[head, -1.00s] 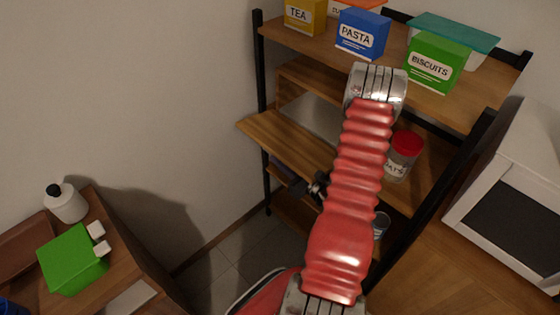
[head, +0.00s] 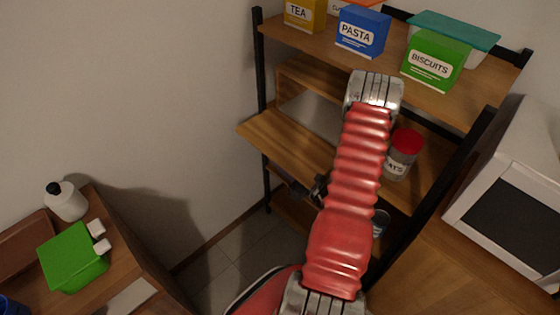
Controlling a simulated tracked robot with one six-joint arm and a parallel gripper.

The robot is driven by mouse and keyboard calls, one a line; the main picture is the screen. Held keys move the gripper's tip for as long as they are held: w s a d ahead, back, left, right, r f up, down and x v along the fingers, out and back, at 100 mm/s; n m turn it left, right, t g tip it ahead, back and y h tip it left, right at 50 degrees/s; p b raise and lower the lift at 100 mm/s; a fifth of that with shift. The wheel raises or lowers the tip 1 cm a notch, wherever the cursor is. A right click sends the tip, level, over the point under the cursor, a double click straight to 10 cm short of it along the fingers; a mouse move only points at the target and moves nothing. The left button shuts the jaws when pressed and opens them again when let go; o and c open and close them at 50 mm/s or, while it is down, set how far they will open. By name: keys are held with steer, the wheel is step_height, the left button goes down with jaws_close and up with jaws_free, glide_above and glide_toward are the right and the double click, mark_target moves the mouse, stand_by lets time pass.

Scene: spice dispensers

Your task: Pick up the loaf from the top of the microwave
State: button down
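The white microwave (head: 462,209) with its dark door stands at the right edge, cut off by the frame. The part of its top that shows is bare, and I see no loaf in this view. My red arm rises through the middle and bends over at the shelf rack. A dark part that looks like my gripper (head: 318,189) shows just left of the arm, by the front of the middle shelf and well left of the microwave. It is mostly hidden behind the arm, and its fingers are not clear.
A shelf rack (head: 290,135) holds a tea box (head: 304,14), a pasta box (head: 362,32), a biscuits box (head: 432,62) and a red-lidded jar (head: 402,155). A green container (head: 72,258) and a white bottle (head: 66,201) stand at lower left. Tiled floor shows between.

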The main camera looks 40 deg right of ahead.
steer(key=shift+f, duration=0.1)
steer(key=c, duration=1.8)
jaws_free()
steer(key=shift+c, duration=0.2)
steer(key=shift+s, duration=0.15)
steer(key=s, duration=1.3)
steer(key=shift+s+d, duration=0.2)
steer(key=shift+s, duration=0.1)
steer(key=shift+f, duration=0.1)
